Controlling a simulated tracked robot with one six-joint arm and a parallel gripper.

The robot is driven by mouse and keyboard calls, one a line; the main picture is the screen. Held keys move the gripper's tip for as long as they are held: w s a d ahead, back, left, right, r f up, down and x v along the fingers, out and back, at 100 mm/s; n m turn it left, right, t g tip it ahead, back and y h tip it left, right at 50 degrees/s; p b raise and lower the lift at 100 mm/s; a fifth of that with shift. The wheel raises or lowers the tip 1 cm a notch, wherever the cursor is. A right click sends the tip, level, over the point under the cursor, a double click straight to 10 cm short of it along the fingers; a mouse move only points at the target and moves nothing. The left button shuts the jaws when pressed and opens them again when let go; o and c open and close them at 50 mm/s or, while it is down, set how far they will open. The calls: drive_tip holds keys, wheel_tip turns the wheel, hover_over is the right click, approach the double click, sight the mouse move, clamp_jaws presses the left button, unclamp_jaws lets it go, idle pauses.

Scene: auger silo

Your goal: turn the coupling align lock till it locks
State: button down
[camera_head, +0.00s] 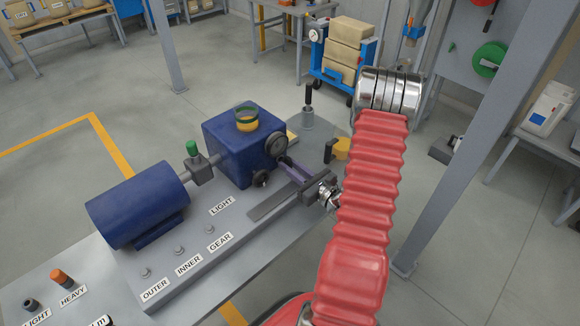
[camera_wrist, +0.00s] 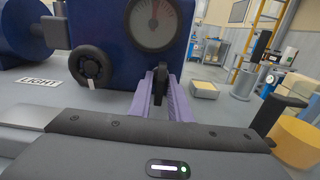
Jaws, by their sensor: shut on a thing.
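My gripper (camera_head: 290,166) has purple fingers and reaches to the right front of the blue gearbox housing (camera_head: 236,150), just below its round dial (camera_head: 276,145). In the wrist view, my gripper (camera_wrist: 161,76) is shut on a narrow black piece (camera_wrist: 157,79), which I take for the coupling align lock. The fingers hide its sides, and how far it is turned cannot be told. The dial (camera_wrist: 153,22) with a red needle sits above the fingertips. A black handwheel (camera_wrist: 91,68) with a white mark is left of the fingers, apart from them.
A blue motor (camera_head: 138,206) stands left on the grey bench, with a green-capped block (camera_head: 200,165) between it and the housing. A black-handled tool in a grey cup (camera_head: 308,115) and a yellow piece (camera_head: 342,149) stand to the right.

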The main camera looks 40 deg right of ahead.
drive_tip(key=c, duration=1.8)
unclamp_jaws()
drive_tip(key=shift+c, duration=0.2)
drive_tip(key=shift+s, duration=0.1)
drive_tip(key=shift+s+d, duration=0.2)
drive_tip(key=shift+s, duration=6.6)
